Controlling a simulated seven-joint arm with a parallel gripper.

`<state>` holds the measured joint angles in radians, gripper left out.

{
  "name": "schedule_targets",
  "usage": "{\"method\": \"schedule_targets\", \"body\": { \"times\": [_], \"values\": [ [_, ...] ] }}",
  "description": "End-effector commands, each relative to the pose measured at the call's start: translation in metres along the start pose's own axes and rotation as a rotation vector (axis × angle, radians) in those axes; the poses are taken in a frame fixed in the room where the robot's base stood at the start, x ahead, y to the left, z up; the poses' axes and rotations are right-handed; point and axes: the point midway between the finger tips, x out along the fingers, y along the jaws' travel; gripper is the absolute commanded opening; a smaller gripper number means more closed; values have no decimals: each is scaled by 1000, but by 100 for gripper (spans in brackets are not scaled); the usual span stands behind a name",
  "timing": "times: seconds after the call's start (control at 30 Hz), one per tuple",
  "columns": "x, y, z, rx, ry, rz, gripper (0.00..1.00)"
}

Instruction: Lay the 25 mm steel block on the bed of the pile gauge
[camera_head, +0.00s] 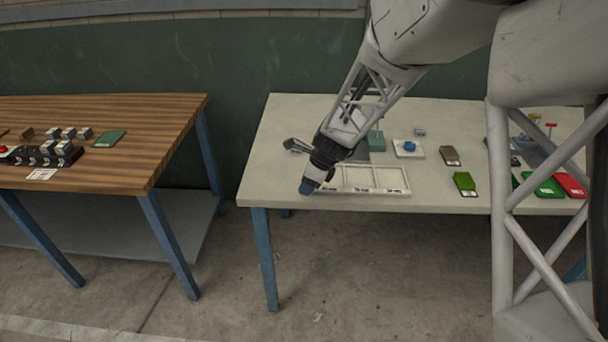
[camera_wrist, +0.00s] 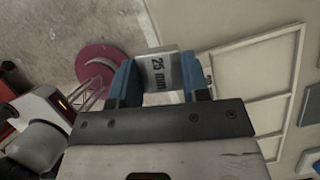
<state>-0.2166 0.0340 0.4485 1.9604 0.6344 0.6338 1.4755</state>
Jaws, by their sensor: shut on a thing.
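My gripper (camera_head: 308,186) is over the front left part of the pale table, at the left end of a white compartment tray (camera_head: 376,192). In the wrist view its blue fingers are shut on the steel block (camera_wrist: 162,78), a grey block marked "25 mm". The block is not clearly visible in the head view. The tray also shows in the wrist view (camera_wrist: 254,40), beside and beyond the fingers; its visible compartments look empty. A grey-green stand (camera_head: 376,143) behind the tray may be the pile gauge, but I cannot tell for sure; my arm partly covers that area.
A white plate with a blue piece (camera_head: 409,147), a brown turf sample (camera_head: 450,155) and a green one (camera_head: 464,182) lie to the right. Green (camera_head: 543,186) and red (camera_head: 571,185) trays lie farther right. A separate wooden table (camera_head: 120,155) stands left, across a gap.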

Motion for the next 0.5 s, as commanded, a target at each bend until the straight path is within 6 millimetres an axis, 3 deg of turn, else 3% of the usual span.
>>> {"method": "schedule_targets", "body": {
  "times": [0.2,0.5],
  "values": [
    [-8,27,-12,0,0,0,4],
    [-14,45,-21,0,0,0,4]
  ]
}}
